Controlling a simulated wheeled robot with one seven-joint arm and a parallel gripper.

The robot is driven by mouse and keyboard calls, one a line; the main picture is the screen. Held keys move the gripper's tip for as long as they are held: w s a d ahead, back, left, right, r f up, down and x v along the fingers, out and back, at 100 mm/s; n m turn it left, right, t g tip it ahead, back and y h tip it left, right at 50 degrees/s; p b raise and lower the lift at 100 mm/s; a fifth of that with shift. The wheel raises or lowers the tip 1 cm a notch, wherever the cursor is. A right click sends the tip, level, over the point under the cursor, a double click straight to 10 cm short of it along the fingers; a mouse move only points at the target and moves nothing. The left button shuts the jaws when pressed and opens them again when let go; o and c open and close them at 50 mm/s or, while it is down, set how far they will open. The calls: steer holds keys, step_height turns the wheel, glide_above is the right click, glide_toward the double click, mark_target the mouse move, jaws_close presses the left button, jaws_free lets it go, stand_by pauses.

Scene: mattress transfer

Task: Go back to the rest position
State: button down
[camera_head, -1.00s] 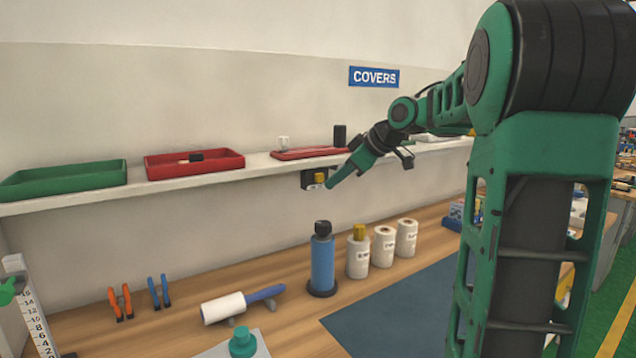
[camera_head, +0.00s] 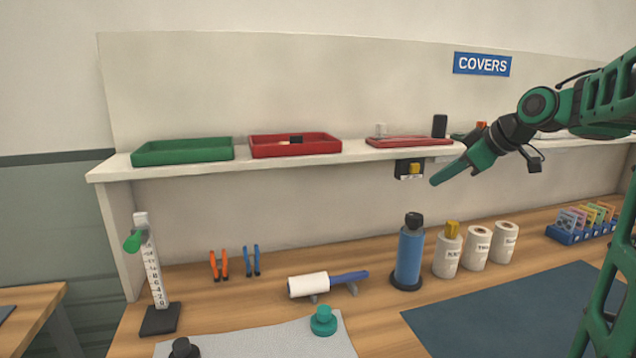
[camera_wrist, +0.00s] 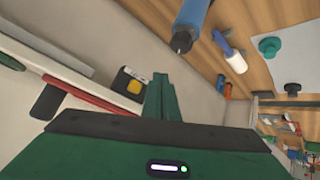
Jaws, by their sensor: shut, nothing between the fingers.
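My gripper (camera_head: 436,182) is green, shut and empty. It points left and down in the head view, in the air in front of the shelf edge and above the workbench. In the wrist view its closed fingers (camera_wrist: 161,98) stand together with nothing between them. A small black box with a yellow part (camera_head: 409,169) is mounted under the shelf, just left of the fingertips in the head view; it also shows in the wrist view (camera_wrist: 130,86). I cannot tell how far apart they are in depth.
The shelf (camera_head: 344,152) bears a green tray (camera_head: 183,151), a red tray (camera_head: 295,144) and a red lid-like tray (camera_head: 408,141). The blue mat (camera_head: 505,310) is bare.

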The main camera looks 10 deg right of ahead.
steer(key=s+a+f+m+g+h, duration=0.1)
steer(key=s+f+m+g, duration=0.2)
steer(key=s+f, duration=0.4)
steer(key=s+a+f+m+g+h, duration=0.1)
steer(key=s+f+m, duration=0.5)
steer(key=s, duration=0.9)
steer(key=s+a+f+m+g+h, duration=0.1)
steer(key=s+a+f+m+g, duration=0.2)
steer(key=s+f+m+g, duration=0.2)
steer(key=s+f, duration=0.3)
steer(key=s, duration=0.3)
steer(key=shift+a, duration=0.25)
